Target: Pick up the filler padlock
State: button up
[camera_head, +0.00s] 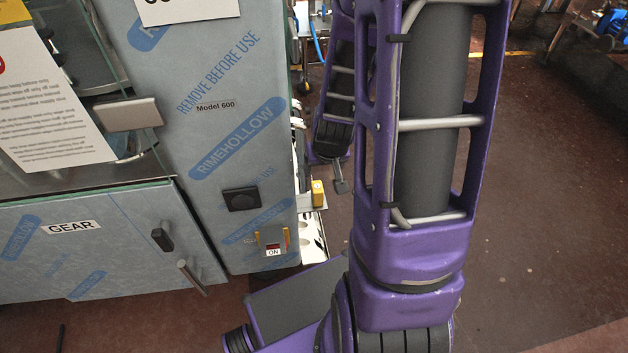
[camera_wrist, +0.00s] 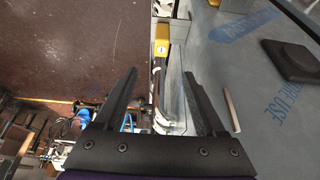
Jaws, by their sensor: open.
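A yellow block with a round pale label, which looks like the padlock (camera_head: 318,193), is at the right edge of the wrapped filler machine (camera_head: 240,150). The padlock (camera_wrist: 161,40) also shows in the wrist view, at top centre, beyond my fingertips. A bent silvery metal piece runs below it there; I cannot tell whether it is part of the padlock. My gripper (camera_wrist: 161,73) is open, with its two dark fingers apart and nothing held between them. In the head view my gripper (camera_head: 340,186) is partly seen, close right of the padlock in the picture.
The machine's blue-film panel lies right of the fingers in the wrist view, with a black square fitting (camera_wrist: 290,60) on it. A lower door with a black handle (camera_head: 162,240) is at left. Reddish floor (camera_head: 560,190) is open at right.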

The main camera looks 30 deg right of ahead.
aim_at(317, 190)
jog(key=b+x, duration=0.1)
jog(key=x, duration=1.6)
jog(key=shift+s+a+f, duration=0.1)
jog(key=shift+s+f, duration=0.05)
jog(key=shift+f, duration=0.15)
grip_shut()
